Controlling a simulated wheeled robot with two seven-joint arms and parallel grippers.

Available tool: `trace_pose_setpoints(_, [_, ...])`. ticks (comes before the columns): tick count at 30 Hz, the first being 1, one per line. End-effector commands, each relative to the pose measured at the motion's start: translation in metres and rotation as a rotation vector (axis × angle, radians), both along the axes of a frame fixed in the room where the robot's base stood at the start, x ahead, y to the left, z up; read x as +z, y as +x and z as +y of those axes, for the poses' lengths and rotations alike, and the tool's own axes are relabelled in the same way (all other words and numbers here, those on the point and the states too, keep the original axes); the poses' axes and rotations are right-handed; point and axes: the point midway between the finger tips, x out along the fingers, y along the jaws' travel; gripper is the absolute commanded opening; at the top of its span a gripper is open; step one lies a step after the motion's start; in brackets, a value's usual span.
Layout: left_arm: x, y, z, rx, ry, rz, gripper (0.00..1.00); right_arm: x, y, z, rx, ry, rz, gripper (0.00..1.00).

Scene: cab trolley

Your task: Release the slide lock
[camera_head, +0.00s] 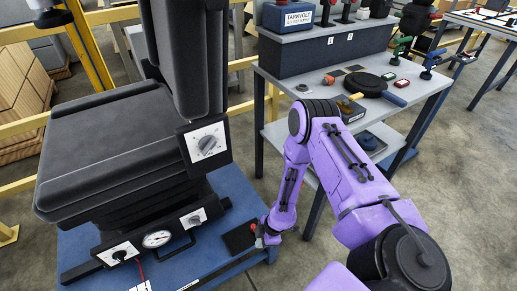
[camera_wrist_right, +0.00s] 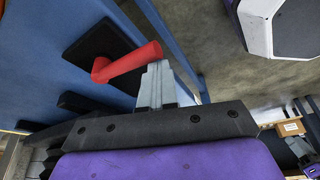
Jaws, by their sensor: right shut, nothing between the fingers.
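A black seat (camera_head: 115,140) stands on a blue platform (camera_head: 215,262). At the platform's right side a black plate (camera_head: 238,238) carries a red lever (camera_wrist_right: 128,63), which shows clearly in the right wrist view. I cannot tell from its looks alone whether this lever is the slide lock. My right gripper (camera_wrist_right: 157,78) is shut and empty, its grey fingertips right at the lever's end. Whether they touch it I cannot tell. In the head view my purple right arm reaches down to this spot and partly hides the lever. My left gripper is not in view.
The seat base has a round gauge (camera_head: 157,239), knobs (camera_head: 194,216) and a dark loop handle (camera_head: 178,248). A grey trolley (camera_head: 290,84) with tools stands behind my right arm. Yellow rails (camera_head: 110,14) run behind the seat. Bare floor lies right of the platform.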

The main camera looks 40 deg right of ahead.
Motion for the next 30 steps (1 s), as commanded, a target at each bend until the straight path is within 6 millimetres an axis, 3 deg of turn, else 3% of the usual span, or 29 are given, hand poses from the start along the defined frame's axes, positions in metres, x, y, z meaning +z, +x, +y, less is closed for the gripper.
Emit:
trace_pose_setpoints(17, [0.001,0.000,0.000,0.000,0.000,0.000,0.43,-0.001,-0.004,-0.008,-0.007,-0.011,0.008,0.00])
trace_pose_setpoints(23, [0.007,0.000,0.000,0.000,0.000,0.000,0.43,0.005,0.000,0.019,0.006,-0.008,0.007,0.00])
trace_pose_setpoints(26, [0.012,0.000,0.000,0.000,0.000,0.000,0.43,0.013,0.004,0.041,0.008,-0.005,0.003,0.00])
trace_pose_setpoints(30, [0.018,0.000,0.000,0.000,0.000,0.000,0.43,0.049,0.005,0.025,-0.001,-0.001,-0.002,0.00])
